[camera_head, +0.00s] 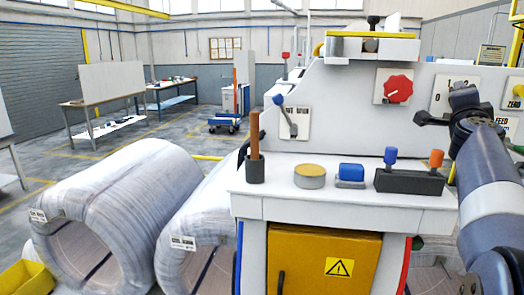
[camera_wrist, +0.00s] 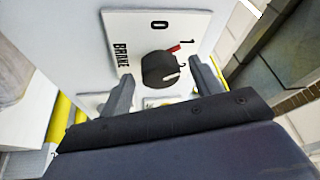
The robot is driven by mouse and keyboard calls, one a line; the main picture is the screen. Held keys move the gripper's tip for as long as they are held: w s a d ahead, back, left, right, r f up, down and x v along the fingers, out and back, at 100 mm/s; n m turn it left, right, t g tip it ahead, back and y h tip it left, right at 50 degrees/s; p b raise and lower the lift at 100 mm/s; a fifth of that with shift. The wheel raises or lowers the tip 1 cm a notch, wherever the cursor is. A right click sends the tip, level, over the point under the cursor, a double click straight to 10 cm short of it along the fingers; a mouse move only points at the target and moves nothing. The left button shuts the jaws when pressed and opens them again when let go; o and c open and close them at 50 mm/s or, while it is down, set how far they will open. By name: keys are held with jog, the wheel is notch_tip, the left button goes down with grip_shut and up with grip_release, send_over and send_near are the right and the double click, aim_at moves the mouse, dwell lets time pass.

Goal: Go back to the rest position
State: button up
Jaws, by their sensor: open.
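My gripper (camera_head: 442,104) is at the right of the camera_head view, in front of the white machine panel. In the camera_wrist view my gripper (camera_wrist: 158,70) is open, with one finger on each side of a black round knob (camera_wrist: 158,70). The fingers look apart from the knob. The knob sits on a white plate (camera_wrist: 125,28) marked BRAKE, 0, 1 and 2. A red mark shows near the 1 and a white line on the knob's face near the 2. In the camera_head view my arm hides the knob, and the plate (camera_head: 441,92) shows partly.
Below the panel, a white ledge (camera_head: 340,200) holds a brown-rod holder (camera_head: 255,170), a yellow-topped disc (camera_head: 309,176), a blue block (camera_head: 351,171) and a dark block (camera_head: 408,181) with blue and orange knobs. A red knob (camera_head: 398,88) and a lever (camera_head: 287,115) stick out left of my gripper. Wrapped coils (camera_head: 130,190) stand at left.

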jog(key=shift+w+d+r, duration=0.1)
jog(key=shift+w+d, duration=0.15)
jog(key=shift+w, duration=0.1)
